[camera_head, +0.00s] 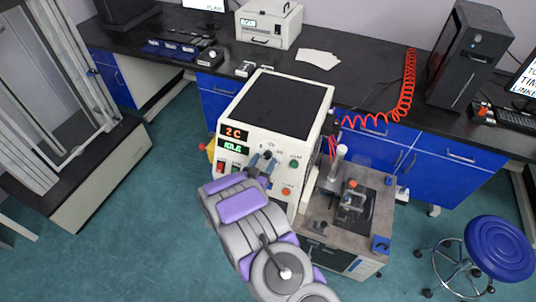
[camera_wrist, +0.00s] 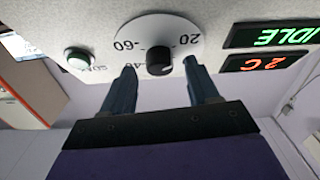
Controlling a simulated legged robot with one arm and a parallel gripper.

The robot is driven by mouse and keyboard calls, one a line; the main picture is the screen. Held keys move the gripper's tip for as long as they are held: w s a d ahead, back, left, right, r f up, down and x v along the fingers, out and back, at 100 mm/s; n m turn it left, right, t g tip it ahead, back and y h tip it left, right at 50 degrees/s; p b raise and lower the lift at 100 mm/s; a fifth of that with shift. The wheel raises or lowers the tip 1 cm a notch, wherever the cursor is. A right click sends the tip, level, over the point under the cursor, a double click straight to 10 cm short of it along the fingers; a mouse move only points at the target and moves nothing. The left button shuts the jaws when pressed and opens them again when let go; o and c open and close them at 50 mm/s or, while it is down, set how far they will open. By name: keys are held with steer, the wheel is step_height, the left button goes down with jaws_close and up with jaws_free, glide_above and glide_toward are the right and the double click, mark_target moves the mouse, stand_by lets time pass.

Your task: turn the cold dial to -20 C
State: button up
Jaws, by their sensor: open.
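The cold dial is a black round knob (camera_wrist: 159,61) on a white scale disc (camera_wrist: 180,22) in the wrist view, where the picture is upside down. Marks reading 60 and 20 show on the disc; other marks are partly hidden, and I cannot tell where the knob points. My gripper (camera_wrist: 158,66) is open, one fingertip on each side of the knob, with gaps visible. In the head view my gripper (camera_head: 263,165) is at the front panel of the cream machine (camera_head: 318,110), largely covering the dial. The red display (camera_head: 236,132) reads 2 C and the green display (camera_head: 236,148) reads IDLE.
A green button (camera_head: 294,163) and an orange-red button (camera_head: 286,191) sit right of the dial, and a red switch (camera_head: 220,168) sits left. A bench unit with a clamp (camera_head: 350,200) stands close on the right. A blue stool (camera_head: 500,248) is farther right. Floor is open at left.

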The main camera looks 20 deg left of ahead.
steer(key=shift+w+d+r, duration=0.1)
steer(key=shift+w+d, duration=0.2)
steer(key=shift+d, duration=0.2)
steer(key=shift+w+d+r, duration=0.1)
steer(key=shift+w+d, duration=0.15)
steer(key=shift+d, duration=0.25)
steer(key=shift+a+f, duration=0.2)
steer(key=shift+a, duration=0.45)
steer(key=shift+a+f, duration=0.15)
steer(key=shift+a, duration=0.45)
steer(key=shift+a+f, duration=0.1)
steer(key=shift+a, duration=0.25)
steer(key=shift+c, duration=0.9)
steer(key=shift+s, duration=0.1)
steer(key=shift+c, duration=0.7)
steer(key=shift+d+r, duration=0.25)
steer(key=shift+d, duration=0.75)
steer(key=c, duration=0.5)
steer(key=shift+a, duration=0.4)
steer(key=shift+c, duration=1)
